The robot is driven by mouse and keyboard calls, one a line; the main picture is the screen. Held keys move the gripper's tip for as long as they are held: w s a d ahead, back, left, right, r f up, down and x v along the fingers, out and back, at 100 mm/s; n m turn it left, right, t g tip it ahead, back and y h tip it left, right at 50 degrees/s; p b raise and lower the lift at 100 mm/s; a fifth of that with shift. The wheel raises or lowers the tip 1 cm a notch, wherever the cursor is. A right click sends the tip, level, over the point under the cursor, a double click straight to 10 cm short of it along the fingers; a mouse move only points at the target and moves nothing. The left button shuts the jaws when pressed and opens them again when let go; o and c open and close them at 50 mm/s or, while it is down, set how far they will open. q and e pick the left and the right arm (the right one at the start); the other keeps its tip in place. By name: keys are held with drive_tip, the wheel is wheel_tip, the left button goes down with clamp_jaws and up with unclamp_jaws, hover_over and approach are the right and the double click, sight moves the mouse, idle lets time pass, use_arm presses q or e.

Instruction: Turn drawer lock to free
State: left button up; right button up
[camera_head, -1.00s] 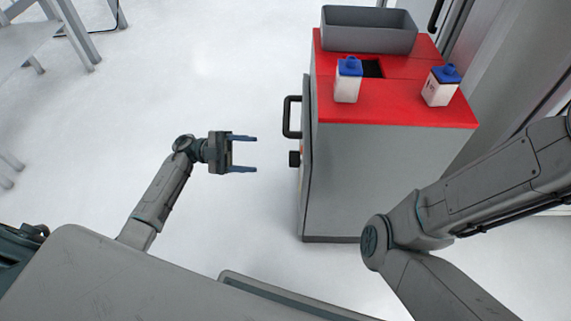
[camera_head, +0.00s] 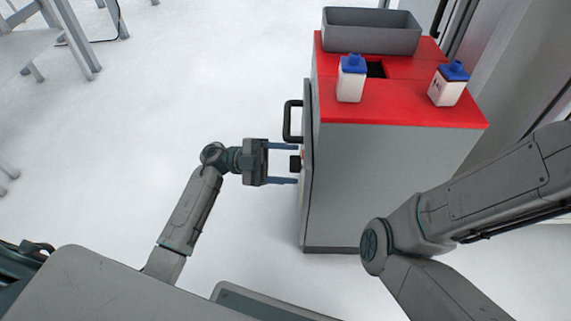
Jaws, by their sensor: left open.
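A grey cabinet (camera_head: 385,185) with a red top (camera_head: 400,110) stands right of the middle. On its left-facing front, a dark lock knob (camera_head: 295,163) sticks out, with a small patch of orange behind it. A black drawer handle (camera_head: 289,121) is above the knob. My left gripper (camera_head: 283,163) is open. Its two blue fingers point right, one above and one below the knob in the picture, with the tips close to the cabinet front. I cannot tell whether they touch the knob. My right arm crosses the right side, but its gripper is out of view.
A grey bin (camera_head: 372,40) and two white bottles with blue caps, one left (camera_head: 351,84) and one right (camera_head: 446,88), stand on the red top. The floor left of the cabinet is clear. A grey chair (camera_head: 35,45) is at the upper left.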

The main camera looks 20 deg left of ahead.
use_arm(q)
drive_tip(key=c, duration=1)
drive_tip(key=shift+m, duration=0.4)
drive_tip(key=shift+r+m+y+b, duration=0.1)
drive_tip(key=shift+m+y+b, duration=0.75)
drive_tip(key=shift+m, duration=1.8)
drive_tip(key=shift+r+m+y+b, duration=0.1)
drive_tip(key=shift+m+y+b, duration=0.3)
drive_tip(key=shift+m+y, duration=1.55)
drive_tip(key=shift+m+y+b, duration=0.3)
drive_tip(key=shift+m+b, duration=0.3)
drive_tip(key=shift+m, duration=2.8)
